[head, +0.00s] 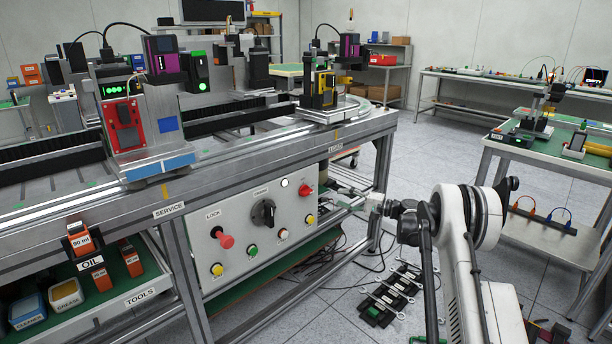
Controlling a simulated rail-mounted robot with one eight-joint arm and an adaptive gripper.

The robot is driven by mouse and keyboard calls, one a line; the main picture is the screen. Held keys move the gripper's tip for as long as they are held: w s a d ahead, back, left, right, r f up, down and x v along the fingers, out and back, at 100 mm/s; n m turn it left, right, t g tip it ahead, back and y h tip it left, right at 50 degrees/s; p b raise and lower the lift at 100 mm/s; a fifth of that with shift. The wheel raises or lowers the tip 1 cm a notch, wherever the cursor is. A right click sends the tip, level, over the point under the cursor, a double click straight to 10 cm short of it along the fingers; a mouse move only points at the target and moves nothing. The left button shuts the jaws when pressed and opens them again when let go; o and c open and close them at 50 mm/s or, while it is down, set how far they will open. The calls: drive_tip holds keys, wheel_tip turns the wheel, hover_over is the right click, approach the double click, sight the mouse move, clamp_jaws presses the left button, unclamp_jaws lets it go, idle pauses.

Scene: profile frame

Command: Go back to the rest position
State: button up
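My white and black arm reaches in from the lower right. My gripper (347,196) is at its left end, just right of the grey control panel (240,240) and below the bench edge. The gripper is small and seen against bench parts, so I cannot tell whether its fingers are open or shut, or whether they touch the panel. The panel carries a red lock knob (224,239), a black rotary knob (264,212), a red switch (305,190) and several coloured buttons. I see no object held clearly.
The steel bench (240,170) with red and yellow fixtures fills the left. A shelf (130,270) below holds orange oil boxes and bins. Cables and a tool rack (388,300) lie on the floor below my arm. A green-topped table (560,145) stands right. Open floor lies between.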

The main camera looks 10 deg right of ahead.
drive_tip(key=s+a+r+n+g+h, duration=0.1)
drive_tip(key=s+a+r+h, duration=0.1)
drive_tip(key=s+a+r, duration=0.45)
drive_tip(key=s+a+r+n+g+h, duration=0.1)
drive_tip(key=s+a+r+g+h, duration=0.2)
drive_tip(key=r, duration=0.6)
drive_tip(key=s+a+r+n+h, duration=0.1)
drive_tip(key=s+a+r+h, duration=0.15)
drive_tip(key=s, duration=0.75)
drive_tip(key=s+a+r+h, duration=0.1)
drive_tip(key=s+a+r, duration=0.2)
drive_tip(key=s, duration=0.6)
drive_tip(key=s+d+f+n+h, duration=0.2)
drive_tip(key=s+f+h, duration=0.1)
drive_tip(key=s, duration=1.1)
drive_tip(key=s+d+f+n+h, duration=0.1)
drive_tip(key=s+f+n+h, duration=0.2)
drive_tip(key=s, duration=1.2)
wheel_tip(320, 180, up, 14)
drive_tip(key=m+p, duration=0.1)
drive_tip(key=p, duration=1.4)
drive_tip(key=shift+d+r+t, duration=0.15)
drive_tip(key=shift+d+t, duration=0.05)
drive_tip(key=shift+t, duration=0.2)
